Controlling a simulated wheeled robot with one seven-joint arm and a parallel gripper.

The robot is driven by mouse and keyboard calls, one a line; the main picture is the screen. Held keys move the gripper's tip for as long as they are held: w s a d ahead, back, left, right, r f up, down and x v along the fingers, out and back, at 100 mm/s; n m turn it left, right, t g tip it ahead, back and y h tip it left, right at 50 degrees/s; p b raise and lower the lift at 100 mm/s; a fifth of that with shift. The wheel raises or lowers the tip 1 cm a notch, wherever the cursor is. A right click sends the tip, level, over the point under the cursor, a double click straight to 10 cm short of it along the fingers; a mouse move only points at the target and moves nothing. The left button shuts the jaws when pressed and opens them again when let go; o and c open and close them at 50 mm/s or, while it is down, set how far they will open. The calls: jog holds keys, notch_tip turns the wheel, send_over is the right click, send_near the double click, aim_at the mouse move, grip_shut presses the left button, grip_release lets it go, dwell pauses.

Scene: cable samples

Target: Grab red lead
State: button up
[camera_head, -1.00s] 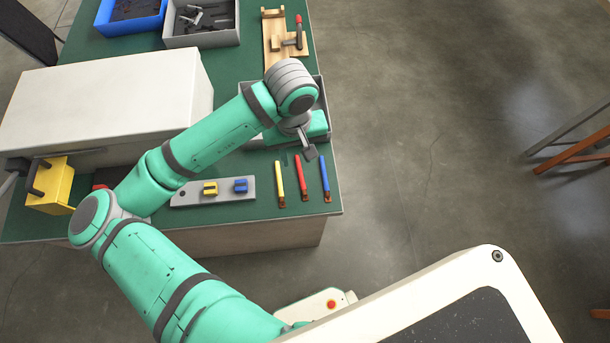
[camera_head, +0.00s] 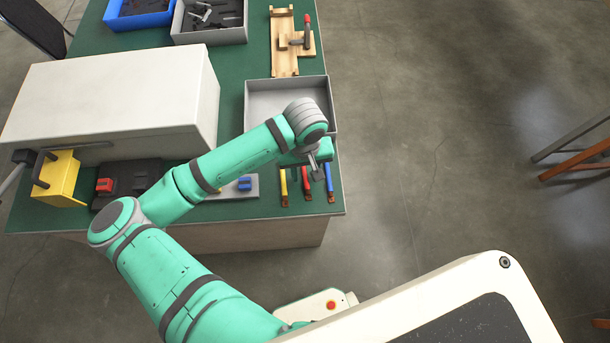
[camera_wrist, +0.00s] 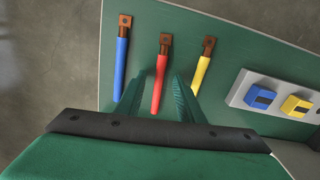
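The red lead (camera_wrist: 160,80) lies flat on the green table between the blue lead (camera_wrist: 121,62) and the yellow lead (camera_wrist: 202,72). Its copper lug points toward the table's near edge. My gripper (camera_wrist: 154,88) is open, with its two green fingers on either side of the red lead in the wrist view. I cannot tell the height left between the fingers and the table. In the head view my gripper (camera_head: 314,168) hangs over the far ends of the leads and hides part of the red lead (camera_head: 307,188).
A grey block with a blue clip (camera_wrist: 260,97) and a yellow clip (camera_wrist: 295,106) sits beside the yellow lead. An empty grey tray (camera_head: 286,84) is behind my wrist. A white box (camera_head: 110,95) stands at left. The table edge is close to the lugs.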

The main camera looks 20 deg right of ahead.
jog(key=shift+f, duration=0.25)
grip_shut()
jog(key=shift+r, duration=0.1)
